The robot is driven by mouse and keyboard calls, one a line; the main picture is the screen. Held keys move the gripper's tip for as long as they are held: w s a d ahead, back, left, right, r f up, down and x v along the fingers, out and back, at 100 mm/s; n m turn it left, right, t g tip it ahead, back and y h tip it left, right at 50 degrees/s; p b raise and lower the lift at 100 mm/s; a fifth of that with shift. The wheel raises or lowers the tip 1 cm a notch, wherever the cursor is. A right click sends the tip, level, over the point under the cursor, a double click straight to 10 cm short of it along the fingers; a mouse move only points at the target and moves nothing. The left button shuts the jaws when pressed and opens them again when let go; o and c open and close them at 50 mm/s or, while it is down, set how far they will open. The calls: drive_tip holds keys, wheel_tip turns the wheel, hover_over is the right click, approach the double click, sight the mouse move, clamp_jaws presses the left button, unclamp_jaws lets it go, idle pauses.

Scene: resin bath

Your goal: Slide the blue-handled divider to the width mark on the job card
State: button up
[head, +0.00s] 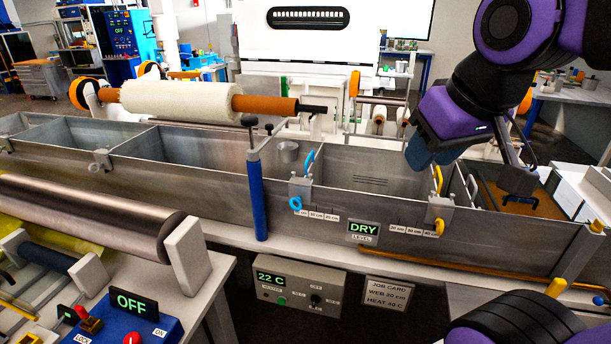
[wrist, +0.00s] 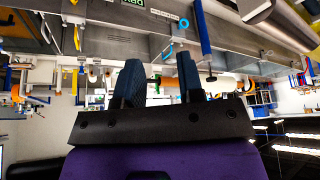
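The blue-handled divider (head: 309,159) stands at the left end of its scale, its grey clamp on the front wall and a blue ring knob below. The ring also shows in the wrist view (wrist: 183,22). The scale (head: 317,215) has small cm labels, hard to read. The job card (head: 387,293) reads WEB, apparently 30 cm, and HEAT 40 C. My gripper (head: 427,158) hangs above the bath, right of the blue-handled divider and near the yellow-handled one. In the wrist view its two blue fingers (wrist: 160,62) are apart with nothing between them.
A yellow-handled divider (head: 439,212) with its own scale sits to the right. A DRY level display (head: 363,231) is between them. A blue post (head: 256,195) rises left of the blue-handled divider. A pale roll (head: 185,100) spans the back left.

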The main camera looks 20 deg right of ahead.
drive_tip(key=w+r+m+g+y, duration=0.15)
drive_tip(key=w+r, duration=0.25)
drive_tip(key=w, duration=0.8)
drive_tip(key=m+g, duration=0.3)
drive_tip(key=m, duration=0.3)
hover_over(310, 155)
drive_tip(key=s+d, duration=0.1)
drive_tip(key=d, duration=0.1)
wheel_tip(310, 155, down, 17)
drive_tip(key=shift+t, duration=0.25)
drive_tip(key=f, duration=0.3)
drive_tip(key=a+f, duration=0.1)
drive_tip(key=f, duration=0.3)
drive_tip(key=w+f, duration=0.1)
drive_tip(key=f, duration=0.2)
drive_tip(key=shift+a+f, duration=0.2)
drive_tip(key=shift+a, duration=0.1)
clamp_jaws()
